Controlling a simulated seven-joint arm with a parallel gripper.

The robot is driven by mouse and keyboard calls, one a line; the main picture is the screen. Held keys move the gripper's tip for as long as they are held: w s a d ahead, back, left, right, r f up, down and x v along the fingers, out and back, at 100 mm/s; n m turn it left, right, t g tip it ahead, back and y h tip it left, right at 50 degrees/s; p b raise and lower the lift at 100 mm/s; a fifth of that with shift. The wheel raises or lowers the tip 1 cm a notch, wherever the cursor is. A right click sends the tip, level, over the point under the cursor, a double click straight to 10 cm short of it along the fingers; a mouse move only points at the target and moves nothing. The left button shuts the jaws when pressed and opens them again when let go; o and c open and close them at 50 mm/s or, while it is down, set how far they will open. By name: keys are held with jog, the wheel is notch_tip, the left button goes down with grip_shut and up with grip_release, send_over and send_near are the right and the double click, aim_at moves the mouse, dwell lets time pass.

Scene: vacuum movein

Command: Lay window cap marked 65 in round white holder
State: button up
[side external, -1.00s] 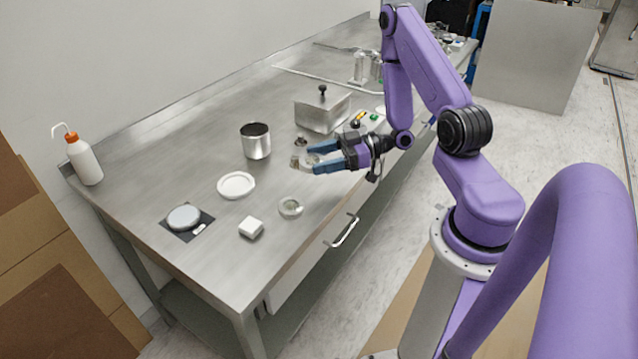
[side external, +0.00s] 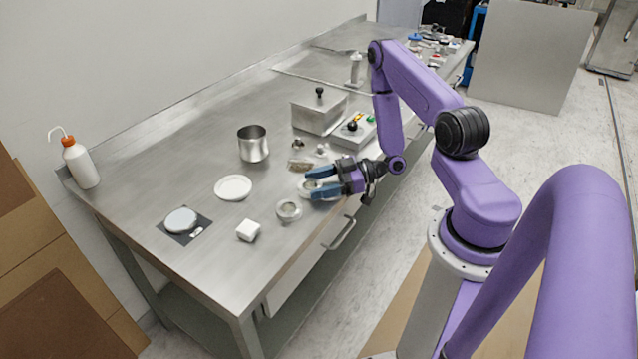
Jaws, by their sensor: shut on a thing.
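The round white holder (side external: 233,188), a shallow white dish, lies on the steel bench left of my gripper, and no cap shows in it. My gripper (side external: 311,184) is low over the bench near its front edge, its blue fingers shut on a small round clear window cap (side external: 303,187). The fingers hide part of that cap. Another round clear cap (side external: 289,210) lies on the bench just to the front left. A third small clear piece (side external: 299,163) lies behind the fingers. No number can be read on any of them.
A steel cup (side external: 253,144), a lidded steel box (side external: 318,112) and a button box (side external: 354,131) stand behind. A white block (side external: 248,231) and a grey disc on a dark mat (side external: 181,221) lie at the front left. Bench between gripper and holder looks clear.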

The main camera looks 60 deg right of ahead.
jog(key=shift+f, duration=0.1)
jog(key=o, duration=1.2)
jog(key=v, duration=1.6)
jog(key=shift+d, duration=0.15)
jog(key=shift+o, duration=0.4)
jog(key=shift+s+d, duration=0.35)
jog(key=shift+s, duration=0.1)
